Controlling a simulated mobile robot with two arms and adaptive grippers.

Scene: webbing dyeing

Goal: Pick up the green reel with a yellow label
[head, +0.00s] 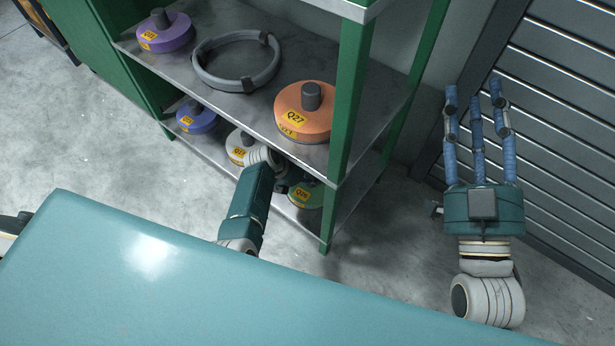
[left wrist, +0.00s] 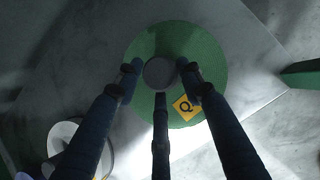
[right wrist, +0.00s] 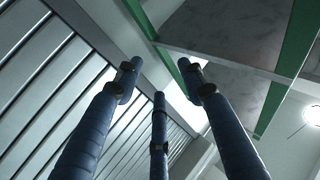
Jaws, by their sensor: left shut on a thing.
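The green reel (head: 305,196) with a yellow label sits on the lower shelf, partly hidden by my left arm and the upper shelf. In the left wrist view the green reel (left wrist: 205,65) lies below my left gripper (left wrist: 160,78), whose fingers are closed around its grey centre knob (left wrist: 158,72). Its yellow label (left wrist: 184,107) shows a "Q" between the fingers. In the head view the left fingers are mostly hidden. My right gripper (head: 475,95) is raised on the right with its fingers apart and empty; the right wrist view (right wrist: 160,80) shows nothing between them.
A green-framed shelf rack (head: 345,110) holds an orange reel (head: 310,125), a grey ring (head: 210,75) and a purple reel (head: 160,40) above. A blue-violet reel (head: 200,118) and a white reel (head: 237,143) stand below. A slatted metal shutter (head: 560,110) is at right.

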